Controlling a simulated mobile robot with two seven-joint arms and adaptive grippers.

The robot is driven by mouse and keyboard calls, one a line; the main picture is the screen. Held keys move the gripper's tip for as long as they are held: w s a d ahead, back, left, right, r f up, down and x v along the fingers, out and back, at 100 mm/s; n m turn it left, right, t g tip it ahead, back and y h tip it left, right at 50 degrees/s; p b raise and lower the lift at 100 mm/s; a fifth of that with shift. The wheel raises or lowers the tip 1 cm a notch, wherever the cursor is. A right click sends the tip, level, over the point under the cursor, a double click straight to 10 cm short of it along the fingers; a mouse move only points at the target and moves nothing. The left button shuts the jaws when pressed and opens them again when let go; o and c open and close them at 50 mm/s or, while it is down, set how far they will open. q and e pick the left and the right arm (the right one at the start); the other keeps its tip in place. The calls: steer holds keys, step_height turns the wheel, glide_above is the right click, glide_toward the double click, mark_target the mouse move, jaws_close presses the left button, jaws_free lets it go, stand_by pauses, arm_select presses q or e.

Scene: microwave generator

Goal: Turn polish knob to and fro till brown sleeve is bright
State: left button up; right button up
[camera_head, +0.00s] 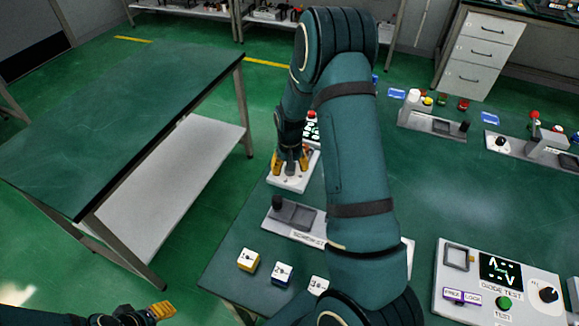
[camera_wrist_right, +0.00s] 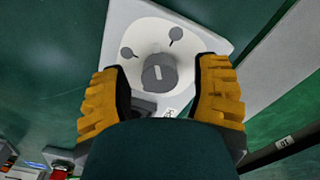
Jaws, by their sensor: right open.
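My right gripper (camera_head: 290,164) is over a white device (camera_head: 292,184) at the table's left edge. In the right wrist view its yellow fingers (camera_wrist_right: 162,98) are open, one on each side of a round grey knob (camera_wrist_right: 158,74) with a white mark, apparently not gripping it. The knob sits on a white plate (camera_wrist_right: 118,28) with two grey marks behind it. I cannot tell from a label whether this is the polish knob. I cannot make out a brown sleeve. My left gripper (camera_head: 160,311) is low at the bottom left, away from the table; its finger opening is unclear.
A grey fixture (camera_head: 292,214) and several small numbered blocks, one yellow-sided (camera_head: 248,259), stand nearer me. A diode test panel (camera_head: 497,282) is at the right. More fixtures (camera_head: 432,122) stand at the back. My right arm hides the table's middle. A separate green-topped table (camera_head: 125,120) is at the left.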

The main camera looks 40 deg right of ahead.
steer(key=shift+r+p, duration=2.2)
steer(key=shift+r, duration=1.1)
